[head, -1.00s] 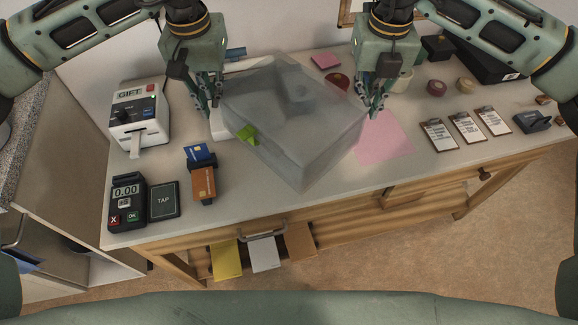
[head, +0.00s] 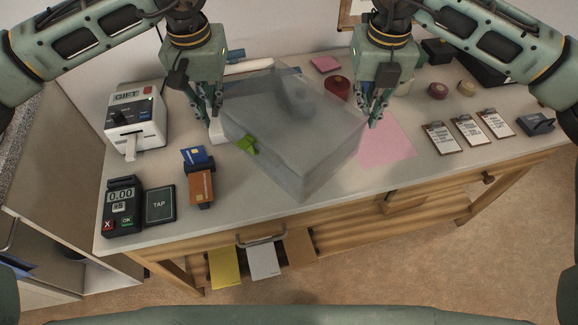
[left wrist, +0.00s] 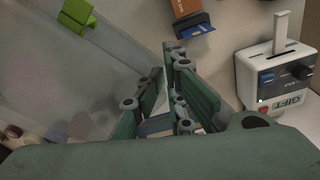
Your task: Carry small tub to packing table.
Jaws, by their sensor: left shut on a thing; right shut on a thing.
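The small tub (head: 300,140) is a translucent grey box with a green clip (head: 248,144) on its near left side. It is held between my two grippers above the packing table (head: 240,205), turned with one corner toward me. My left gripper (head: 214,115) is shut on its left edge. My right gripper (head: 372,112) is shut on its right edge. In the left wrist view my left gripper's fingers (left wrist: 160,100) close on the tub's wall (left wrist: 120,60), and the green clip also shows there (left wrist: 78,14). The tub hides part of the tabletop.
A gift label machine (head: 135,122), a card terminal (head: 122,205), a tap pad (head: 160,205) and a card holder (head: 201,186) stand at the left. Clipboards (head: 470,132), tape rolls (head: 438,90) and a stapler-like item (head: 536,122) lie at the right. Pink paper (head: 388,138) lies beside the tub.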

